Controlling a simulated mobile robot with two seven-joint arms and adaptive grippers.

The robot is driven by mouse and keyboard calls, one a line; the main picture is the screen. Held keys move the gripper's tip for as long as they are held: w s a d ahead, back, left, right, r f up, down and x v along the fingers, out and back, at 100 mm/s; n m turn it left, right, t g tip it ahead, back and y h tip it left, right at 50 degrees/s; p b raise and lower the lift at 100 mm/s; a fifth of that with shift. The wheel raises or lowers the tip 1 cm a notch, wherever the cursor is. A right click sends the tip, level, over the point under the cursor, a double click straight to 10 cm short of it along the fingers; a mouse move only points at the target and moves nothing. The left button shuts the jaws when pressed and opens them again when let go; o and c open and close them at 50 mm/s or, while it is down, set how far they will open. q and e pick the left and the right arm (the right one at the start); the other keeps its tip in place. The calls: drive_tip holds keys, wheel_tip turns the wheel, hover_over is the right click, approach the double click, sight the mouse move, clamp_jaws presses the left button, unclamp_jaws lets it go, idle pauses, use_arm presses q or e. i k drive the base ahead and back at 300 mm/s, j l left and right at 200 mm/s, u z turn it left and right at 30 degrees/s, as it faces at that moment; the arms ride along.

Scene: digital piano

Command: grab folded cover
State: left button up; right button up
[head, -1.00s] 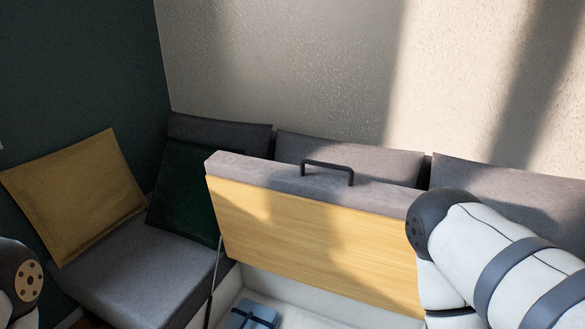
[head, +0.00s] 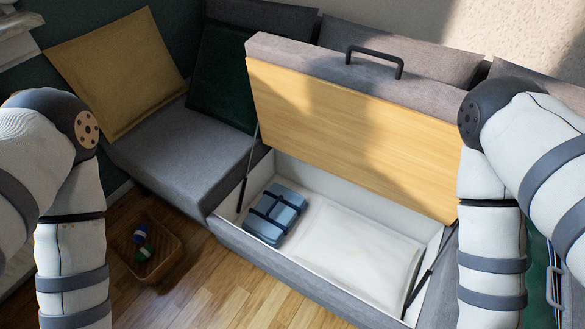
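A folded blue cover (head: 275,214), bound with dark straps, lies at the left end inside the open storage box (head: 345,190) of the bench seat in the head view. The box's hinged lid (head: 350,125) stands raised, with wood on its underside, grey padding and a black handle (head: 374,60) on top. My two arms come down at the left and right edges of the view. Both grippers are below the frame, so neither can be seen. Nothing covers the folded cover.
A white flat cushion or bedding (head: 345,258) fills the rest of the box. Lid struts stand at both box ends. A basket (head: 150,255) with small blue and green items sits on the wooden floor at left.

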sight(272, 219)
drive_tip(key=l+z, duration=0.1)
drive_tip(key=z, duration=0.35)
drive_tip(key=l+z, duration=0.1)
drive_tip(key=z, duration=0.4)
drive_tip(key=i+j, duration=0.15)
drive_tip(key=j, duration=0.15)
drive_tip(key=i+j, duration=0.15)
drive_tip(key=j, duration=0.15)
